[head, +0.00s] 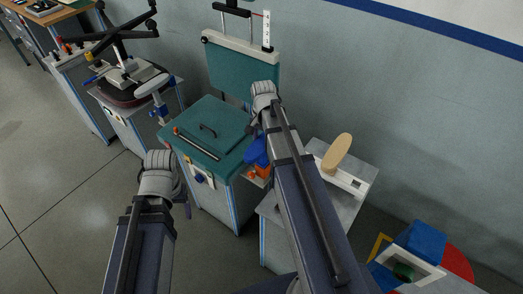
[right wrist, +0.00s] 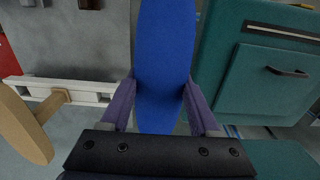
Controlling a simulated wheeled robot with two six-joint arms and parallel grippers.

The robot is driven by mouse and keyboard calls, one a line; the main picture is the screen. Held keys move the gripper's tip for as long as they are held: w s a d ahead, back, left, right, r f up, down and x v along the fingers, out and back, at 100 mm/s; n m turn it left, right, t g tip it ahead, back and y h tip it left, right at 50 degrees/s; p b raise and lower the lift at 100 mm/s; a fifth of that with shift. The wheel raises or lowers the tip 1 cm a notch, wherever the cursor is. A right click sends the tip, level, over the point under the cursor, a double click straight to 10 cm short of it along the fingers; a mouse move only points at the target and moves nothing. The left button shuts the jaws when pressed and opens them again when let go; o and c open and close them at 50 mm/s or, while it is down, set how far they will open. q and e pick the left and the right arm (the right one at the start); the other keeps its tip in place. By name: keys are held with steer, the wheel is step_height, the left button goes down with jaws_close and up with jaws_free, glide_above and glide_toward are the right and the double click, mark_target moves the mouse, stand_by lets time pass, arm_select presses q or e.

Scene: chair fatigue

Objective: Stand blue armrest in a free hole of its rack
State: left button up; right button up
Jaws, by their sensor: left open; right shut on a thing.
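The blue armrest (right wrist: 164,55) is a long flat pad held between the two fingers of my right gripper (right wrist: 160,100), which is shut on it. In the head view the blue armrest (head: 257,151) shows partly behind my right forearm. The rack is a white rail (head: 351,182) on a grey bench top; a tan armrest (head: 337,152) stands in it. In the right wrist view the rail (right wrist: 90,88) and tan armrest (right wrist: 25,125) lie left of the blue pad, apart from it. My left gripper (head: 187,205) is open, mostly hidden behind its wrist, away from the rack.
A teal-topped cabinet (head: 211,138) with a raised teal panel (head: 240,72) stands left of the rack bench. An upturned chair base (head: 120,45) is farther left. Coloured parts (head: 423,243) lie at lower right. Open floor (head: 55,175) is at left.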

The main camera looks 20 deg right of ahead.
arm_select(q)
step_height(320, 180, up, 6)
steer(key=p, duration=0.6)
steer(key=shift+r, duration=0.2)
arm_select(e)
steer(key=shift+r, duration=3.2)
step_height(320, 180, up, 4)
steer(key=p, duration=0.4)
arm_select(q)
step_height(320, 180, up, 4)
